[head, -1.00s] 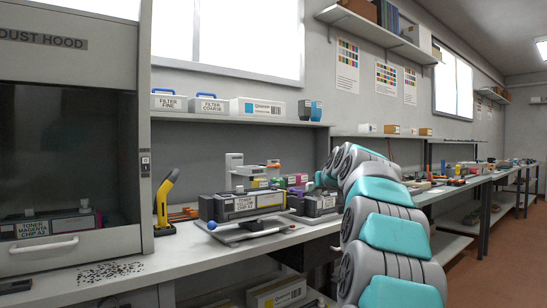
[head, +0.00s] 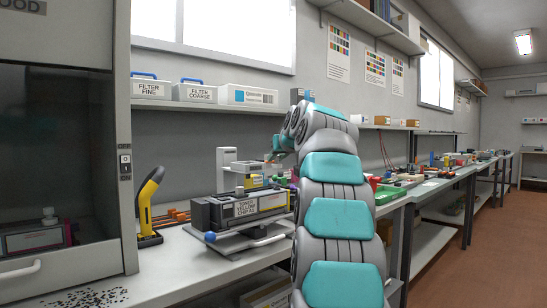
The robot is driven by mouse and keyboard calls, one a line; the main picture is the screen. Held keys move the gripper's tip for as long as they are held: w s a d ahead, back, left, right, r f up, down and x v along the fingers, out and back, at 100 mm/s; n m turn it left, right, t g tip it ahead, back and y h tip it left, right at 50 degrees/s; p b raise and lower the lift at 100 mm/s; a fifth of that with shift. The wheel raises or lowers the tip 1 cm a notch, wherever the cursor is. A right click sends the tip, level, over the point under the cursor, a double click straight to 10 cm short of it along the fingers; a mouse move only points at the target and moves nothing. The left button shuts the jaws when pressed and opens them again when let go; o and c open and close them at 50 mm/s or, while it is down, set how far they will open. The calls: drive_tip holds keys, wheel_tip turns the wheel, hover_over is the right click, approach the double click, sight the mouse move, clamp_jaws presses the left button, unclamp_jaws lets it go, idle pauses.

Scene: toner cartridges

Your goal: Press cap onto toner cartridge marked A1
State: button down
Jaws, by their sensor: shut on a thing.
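My gripper (head: 276,152) is at the far end of my raised teal and grey arm, in front of a white device behind the cartridges. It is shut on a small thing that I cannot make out. A dark cartridge (head: 205,215) lies on a metal stand on the bench, below and left of my gripper. Another cartridge (head: 32,240) sits inside the dust hood with a pale knob on top. My arm hides the bench right of the stand.
A yellow and black handheld tool (head: 149,205) stands left of the stand. The white device (head: 227,165) rises behind the cartridge. Filter boxes (head: 195,92) sit on the shelf above. Dark specks lie on the bench at front left. A green tray (head: 389,194) lies right of my arm.

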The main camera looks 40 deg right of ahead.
sight(277, 187)
drive_tip(key=shift+f+b, duration=1.65)
drive_tip(key=shift+f, duration=0.55)
drive_tip(key=shift+s+f+b, duration=0.1)
drive_tip(key=shift+f+b, duration=0.75)
drive_tip(key=shift+f, duration=0.2)
idle(0.3)
drive_tip(key=c, duration=0.7)
unclamp_jaws()
drive_tip(key=v, duration=0.7)
drive_tip(key=shift+s+a+r+b, duration=0.15)
drive_tip(key=shift+s+b, duration=0.15)
drive_tip(key=shift+s, duration=0.05)
drive_tip(key=shift+s, duration=0.1)
